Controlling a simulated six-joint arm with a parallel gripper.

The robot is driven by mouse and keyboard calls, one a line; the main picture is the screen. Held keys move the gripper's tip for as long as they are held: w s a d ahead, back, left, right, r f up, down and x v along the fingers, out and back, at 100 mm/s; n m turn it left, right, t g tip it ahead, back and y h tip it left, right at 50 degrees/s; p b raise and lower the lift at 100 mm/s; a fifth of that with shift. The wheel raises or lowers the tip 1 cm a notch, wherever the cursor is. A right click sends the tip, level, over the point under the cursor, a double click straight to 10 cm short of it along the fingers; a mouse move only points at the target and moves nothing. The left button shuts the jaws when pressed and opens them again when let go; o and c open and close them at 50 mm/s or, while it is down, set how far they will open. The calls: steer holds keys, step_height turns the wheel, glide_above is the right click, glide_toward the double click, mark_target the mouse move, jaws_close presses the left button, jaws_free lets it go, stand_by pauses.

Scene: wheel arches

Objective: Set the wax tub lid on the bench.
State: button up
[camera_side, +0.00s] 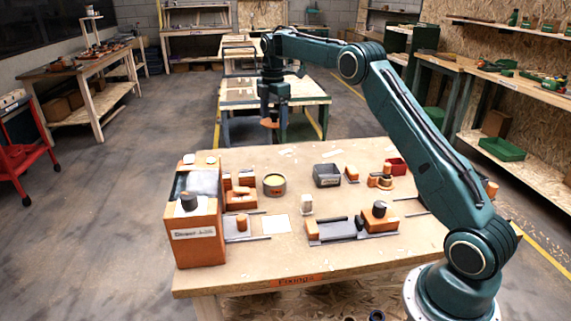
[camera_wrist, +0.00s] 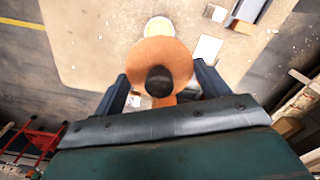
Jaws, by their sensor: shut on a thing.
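The wax tub lid (camera_wrist: 150,56) is an orange disc with a dark round knob, seen close up in the wrist view. In the side view the lid (camera_side: 270,123) hangs under my gripper (camera_side: 272,112), in the air above the far edge of the bench (camera_side: 340,160). My gripper (camera_wrist: 160,88) is shut on the lid; its dark fingers show on both sides of it. The exact contact is hard to see. The open wax tub (camera_side: 274,186), a dark round tub with yellow wax, stands on the bench. Its pale top shows partly behind the lid in the wrist view (camera_wrist: 159,25).
An orange box (camera_side: 200,235) stands at the bench's left end. Orange and grey fixtures (camera_side: 352,226) take up the front middle, and a grey bin (camera_side: 326,175) stands right of the tub. A white sheet (camera_side: 276,224) lies flat. Bare bench shows along the front edge and at the back left.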

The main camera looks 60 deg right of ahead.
steer(key=s+d+f, duration=0.2)
steer(key=s+d, duration=0.3)
steer(key=s, duration=0.2)
glide_above(330, 199)
step_height(330, 199, down, 2)
steer(key=shift+f, duration=10)
steer(key=shift+f, duration=0.15)
steer(key=o, duration=0.7)
step_height(330, 199, up, 12)
steer(key=shift+a+r, duration=0.1)
steer(key=shift+r, duration=0.05)
